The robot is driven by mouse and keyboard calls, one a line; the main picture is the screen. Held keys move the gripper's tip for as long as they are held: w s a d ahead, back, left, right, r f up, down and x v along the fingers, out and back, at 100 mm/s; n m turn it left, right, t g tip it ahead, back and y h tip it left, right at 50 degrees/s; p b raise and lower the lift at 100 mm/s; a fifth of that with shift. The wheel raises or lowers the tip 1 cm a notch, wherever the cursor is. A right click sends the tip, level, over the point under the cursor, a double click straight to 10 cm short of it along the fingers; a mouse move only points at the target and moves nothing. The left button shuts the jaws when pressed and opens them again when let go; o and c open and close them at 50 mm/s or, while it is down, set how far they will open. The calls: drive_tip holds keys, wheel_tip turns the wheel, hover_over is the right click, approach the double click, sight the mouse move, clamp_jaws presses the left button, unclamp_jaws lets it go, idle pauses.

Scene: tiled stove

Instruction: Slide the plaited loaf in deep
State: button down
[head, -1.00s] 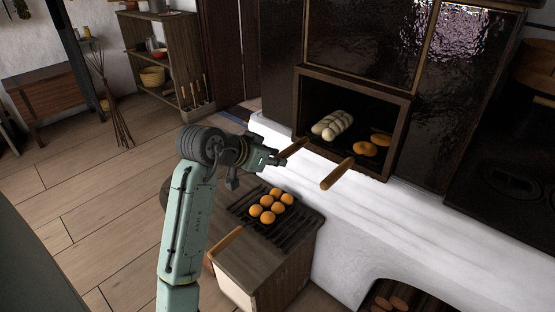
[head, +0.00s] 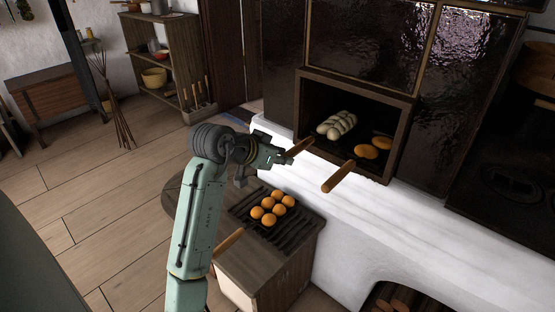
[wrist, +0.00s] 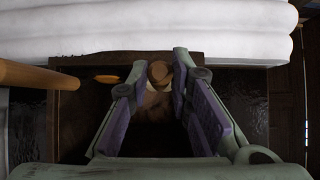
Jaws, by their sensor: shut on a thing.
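The pale plaited loaf (head: 337,124) lies inside the open oven chamber, left of two flat golden breads (head: 367,151). My gripper (head: 281,157) is shut on a wooden handle (head: 299,147) in front of the oven's left side. The handle points toward the loaf; I cannot tell what its far end carries. In the wrist view, the round wooden handle (wrist: 159,72) shows between the fingertips.
A second wooden handle (head: 338,177) juts from the oven mouth over the white ledge (head: 420,217), right of my gripper. The dark oven frame (head: 398,140) borders the opening. Below, several round buns (head: 268,212) sit on a rack on a wooden cabinet (head: 262,270).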

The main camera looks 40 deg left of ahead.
sight(300, 145)
drive_tip(key=shift+w+d+p, duration=0.2)
drive_tip(key=shift+w+p, duration=0.25)
drive_tip(key=shift+w, duration=1.55)
drive_tip(key=shift+w+d+p, duration=0.2)
drive_tip(key=shift+w+p, duration=0.2)
drive_tip(key=shift+w, duration=1.55)
drive_tip(key=c, duration=1.4)
unclamp_jaws()
drive_tip(key=shift+o, duration=0.2)
drive_tip(key=v, duration=1.2)
